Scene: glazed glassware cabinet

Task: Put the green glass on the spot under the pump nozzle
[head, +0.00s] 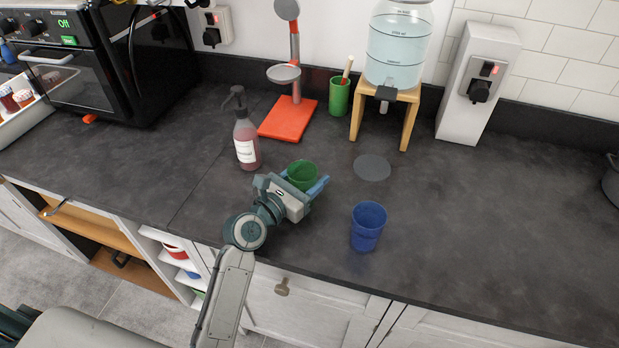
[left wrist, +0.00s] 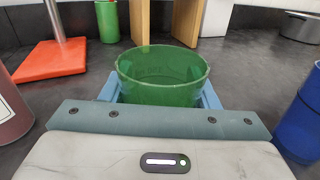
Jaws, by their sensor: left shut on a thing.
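The green glass (head: 302,173) is upright between the blue fingers of my left gripper (head: 304,181), which is shut on it. In the left wrist view the glass (left wrist: 163,75) stands open end up between the fingers; its base is hidden, so I cannot tell if it touches the counter. A pump bottle (head: 246,145) with red liquid and a dark nozzle (head: 235,97) stands to the left of the glass. A grey round spot (head: 372,167) lies bare on the counter to the right, in front of the water dispenser (head: 397,48). My right gripper is not in view.
A blue glass (head: 368,226) stands right of my gripper. Behind are an orange-based stand (head: 287,119), a green cup with a stick (head: 338,97) and the dispenser's wooden stand (head: 409,120). A white socket post (head: 473,85) stands at back right. The right counter is mostly clear.

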